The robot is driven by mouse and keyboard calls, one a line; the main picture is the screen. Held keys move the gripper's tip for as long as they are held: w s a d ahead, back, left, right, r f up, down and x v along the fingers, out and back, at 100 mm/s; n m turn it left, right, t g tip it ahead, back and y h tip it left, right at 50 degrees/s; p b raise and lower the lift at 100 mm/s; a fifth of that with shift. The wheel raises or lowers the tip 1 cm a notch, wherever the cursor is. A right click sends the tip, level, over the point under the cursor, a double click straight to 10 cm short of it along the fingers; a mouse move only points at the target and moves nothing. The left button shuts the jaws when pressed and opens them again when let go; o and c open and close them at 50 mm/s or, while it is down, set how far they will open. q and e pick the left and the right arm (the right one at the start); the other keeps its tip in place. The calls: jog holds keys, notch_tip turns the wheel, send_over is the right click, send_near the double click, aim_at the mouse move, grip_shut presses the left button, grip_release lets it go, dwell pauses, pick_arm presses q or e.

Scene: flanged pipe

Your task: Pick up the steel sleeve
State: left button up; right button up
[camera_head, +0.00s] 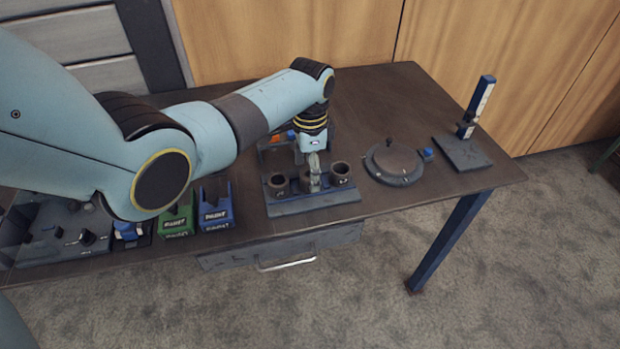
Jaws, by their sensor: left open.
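A dark stand (312,204) on the table holds several short round cups or sleeves in a row. A dark ring-shaped one (279,185) sits at its left and another (341,172) at its right. A greyish cylinder (311,181) sits in the middle; it may be the steel sleeve. My left gripper (314,168) points down right over this middle piece. It is open, and its fingertips are small here, so I cannot tell if they touch the piece. My right gripper is not in view.
A round flanged lid (393,163) and an upright post on a base (463,153) stand to the right. Green (177,216) and blue (216,207) bins stand at the left front. An orange item (276,138) lies behind the stand.

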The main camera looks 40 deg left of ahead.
pick_arm(q)
notch_tip(320, 180, down, 2)
jog(key=shift+f, duration=0.1)
grip_shut()
dwell(0.5)
